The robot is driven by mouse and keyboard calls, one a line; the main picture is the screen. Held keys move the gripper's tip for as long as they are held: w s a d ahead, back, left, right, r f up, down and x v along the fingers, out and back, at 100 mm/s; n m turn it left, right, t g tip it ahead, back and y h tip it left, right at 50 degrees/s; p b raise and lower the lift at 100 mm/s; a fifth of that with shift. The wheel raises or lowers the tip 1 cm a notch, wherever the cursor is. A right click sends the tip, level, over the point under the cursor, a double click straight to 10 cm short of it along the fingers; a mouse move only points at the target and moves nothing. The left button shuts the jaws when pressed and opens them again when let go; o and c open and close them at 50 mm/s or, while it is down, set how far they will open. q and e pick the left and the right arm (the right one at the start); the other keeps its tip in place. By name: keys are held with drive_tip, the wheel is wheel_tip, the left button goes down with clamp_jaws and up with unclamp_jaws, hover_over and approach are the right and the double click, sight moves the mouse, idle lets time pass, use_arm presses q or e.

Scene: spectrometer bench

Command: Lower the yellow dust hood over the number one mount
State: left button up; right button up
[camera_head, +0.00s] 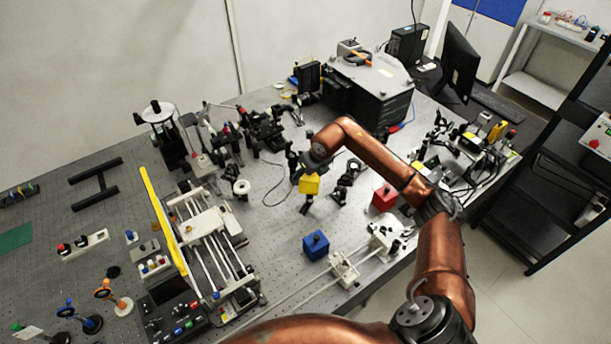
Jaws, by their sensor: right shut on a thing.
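The yellow dust hood (309,185) is a small box-shaped cover near the middle of the bench. My right gripper (311,172) is above it and shut on its top. A dark post-like part (306,208) shows just below the hood. I cannot tell whether the hood touches it or hangs above it. No number can be read on any mount, so I cannot tell which is number one. My left gripper is not in view.
A blue hood (316,245) and a red hood (384,197) stand on the perforated bench (285,225). A dark post mount (347,175) stands close right of the yellow hood. White rails (344,268) lie in front. A large dark box (371,85) stands behind.

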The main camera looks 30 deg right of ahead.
drive_tip(key=o, duration=1.2)
drive_tip(key=shift+c, duration=0.2)
drive_tip(key=shift+r, duration=0.1)
drive_tip(key=v, duration=1.1)
drive_tip(key=shift+s+r, duration=0.2)
drive_tip(key=shift+r, duration=0.15)
